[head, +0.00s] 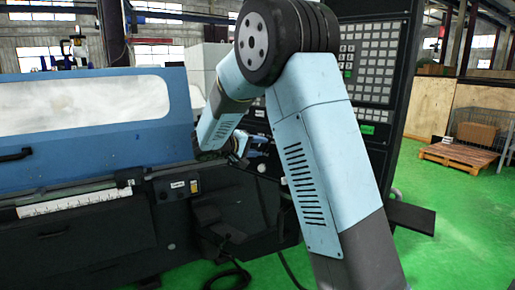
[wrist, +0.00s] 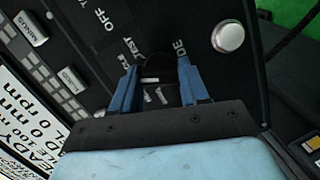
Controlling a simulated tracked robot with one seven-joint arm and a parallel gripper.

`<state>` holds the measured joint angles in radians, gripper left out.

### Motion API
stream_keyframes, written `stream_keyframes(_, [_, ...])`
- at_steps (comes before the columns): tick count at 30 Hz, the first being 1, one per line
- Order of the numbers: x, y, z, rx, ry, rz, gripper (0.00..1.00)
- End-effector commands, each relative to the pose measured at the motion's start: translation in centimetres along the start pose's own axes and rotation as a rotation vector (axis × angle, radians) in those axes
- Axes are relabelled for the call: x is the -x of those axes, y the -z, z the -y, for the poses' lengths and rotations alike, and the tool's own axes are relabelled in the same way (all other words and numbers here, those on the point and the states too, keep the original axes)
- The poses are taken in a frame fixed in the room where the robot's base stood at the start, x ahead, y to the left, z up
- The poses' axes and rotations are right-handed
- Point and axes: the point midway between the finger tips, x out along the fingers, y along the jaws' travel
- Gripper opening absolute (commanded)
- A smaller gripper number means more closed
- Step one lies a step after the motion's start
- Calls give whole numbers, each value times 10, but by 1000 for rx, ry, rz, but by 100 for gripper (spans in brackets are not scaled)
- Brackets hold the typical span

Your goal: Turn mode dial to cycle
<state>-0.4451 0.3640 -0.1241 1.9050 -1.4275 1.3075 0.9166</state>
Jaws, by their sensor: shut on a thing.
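The black mode dial (wrist: 152,72) is on the dark panel between the two blue fingers of my gripper (wrist: 157,74) in the wrist view. The gripper is shut on the dial, one finger on each side. Around it are printed labels: OFF reads clearly, one seems to read TEST, and one ending in DE is partly hidden by the right finger. I cannot read a CYCLE label or tell the dial's pointer position. In the head view my gripper (head: 241,146) is at the machine's panel, and the dial is hidden there.
A round silver button (wrist: 229,37) sits right of the dial. Grey keys and a lit screen (wrist: 28,118) lie to the left. In the head view the tall control cabinet (head: 372,75) stands behind my arm, and the blue grinder cover (head: 95,145) is at left.

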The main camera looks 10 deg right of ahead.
Motion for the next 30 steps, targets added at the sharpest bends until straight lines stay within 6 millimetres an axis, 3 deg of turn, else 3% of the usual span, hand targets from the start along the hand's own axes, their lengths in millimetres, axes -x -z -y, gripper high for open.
stream_keyframes(20, [2, 0, 5, -49, 19, -2, 14])
stream_keyframes(21, [2, 0, 5, -49, 19, -2, 47])
stream_keyframes(27, [2, 0, 3, -52, 17, -2, 66])
stream_keyframes(30, [1, 0, 2, -53, 15, -2, 68])
